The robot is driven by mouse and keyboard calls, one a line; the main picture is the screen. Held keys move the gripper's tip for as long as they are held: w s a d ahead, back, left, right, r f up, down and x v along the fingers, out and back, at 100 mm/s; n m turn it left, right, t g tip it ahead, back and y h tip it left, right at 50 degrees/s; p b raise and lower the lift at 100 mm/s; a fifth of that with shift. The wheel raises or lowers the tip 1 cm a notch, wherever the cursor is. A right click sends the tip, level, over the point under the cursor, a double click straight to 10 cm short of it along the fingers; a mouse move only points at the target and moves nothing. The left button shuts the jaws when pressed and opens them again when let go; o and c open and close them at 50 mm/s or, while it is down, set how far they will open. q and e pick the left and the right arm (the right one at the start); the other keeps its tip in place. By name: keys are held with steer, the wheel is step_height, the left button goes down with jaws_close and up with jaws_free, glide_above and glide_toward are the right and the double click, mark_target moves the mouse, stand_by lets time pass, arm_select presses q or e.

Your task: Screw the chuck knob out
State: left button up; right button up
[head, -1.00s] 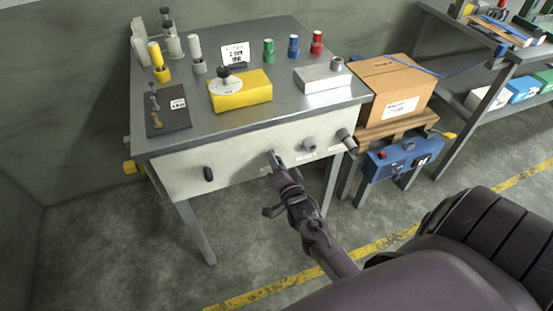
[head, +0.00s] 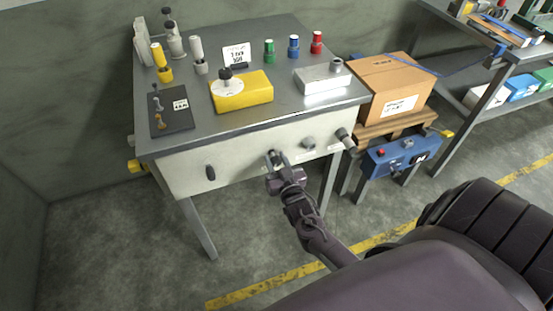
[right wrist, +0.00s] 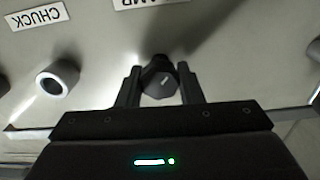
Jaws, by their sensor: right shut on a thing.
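My right gripper (head: 274,156) is at the front panel of the bench, shut on a dark faceted knob (right wrist: 160,80) that sits between its fingers in the right wrist view. An upside-down label, cut off and ending in "AMP" (right wrist: 150,2), is by this knob. A light grey round knob (right wrist: 57,80), which also shows in the head view (head: 308,143), stands beside it, apart from the gripper. The upside-down "CHUCK" label (right wrist: 37,17) is by that grey knob. The held knob is mostly hidden in the head view. My left gripper is not in view.
A black knob (head: 210,173) and a darker grey knob (head: 344,136) also stick out of the front panel (head: 235,160). The bench top (head: 205,112) holds a yellow block (head: 245,92) and several small parts. A cardboard box (head: 390,85) stands to the right.

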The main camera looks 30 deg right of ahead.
steer(key=n+p, duration=0.1)
steer(key=n, duration=0.3)
steer(key=shift+r+n, duration=0.1)
steer(key=shift+n, duration=0.2)
steer(key=n, duration=0.3)
steer(key=shift+n+p, duration=0.35)
steer(key=shift+n, duration=0.05)
steer(key=n, duration=0.3)
steer(key=shift+a+n+p, duration=0.1)
steer(key=shift+n+p, duration=0.2)
steer(key=shift+p, duration=0.1)
steer(key=n+p, duration=0.1)
steer(key=n, duration=0.8)
steer(key=shift+w+p, duration=0.1)
steer(key=shift+p, duration=0.3)
steer(key=n+p, duration=0.1)
steer(key=n, duration=0.2)
steer(key=shift+n, duration=0.3)
steer(key=n, duration=0.3)
steer(key=shift+n+p, duration=0.3)
steer(key=shift+p, duration=0.05)
steer(key=shift+n+p, duration=0.35)
steer(key=shift+n, duration=1.45)
